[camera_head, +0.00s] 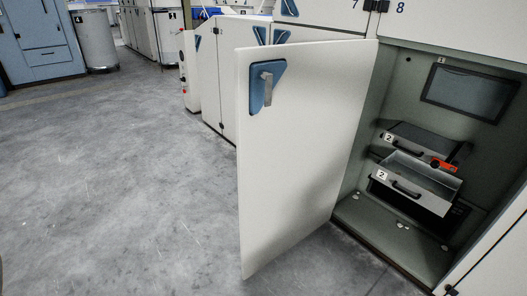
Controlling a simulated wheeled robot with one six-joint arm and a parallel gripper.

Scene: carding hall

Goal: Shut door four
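A white cabinet door (300,160) stands wide open, swung out over the floor. It hangs on the left side of the cabinet opening. Its face carries a blue triangular plate with a metal handle (267,87) near the upper left corner. I see no number on this door, so I cannot tell from the picture that it is door four. The open cabinet (400,105) shows a grey-green interior with a dark panel (470,92) and two pulled-out drawers (410,183), both marked 2. My gripper is not in view.
Upper doors marked 7 and 8 (431,14) are above the opening. More white machine housings (220,75) stand behind the door. A grey drum (96,40) and a blue cabinet (40,40) are at the far left. The grey floor (130,190) left of the door is clear.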

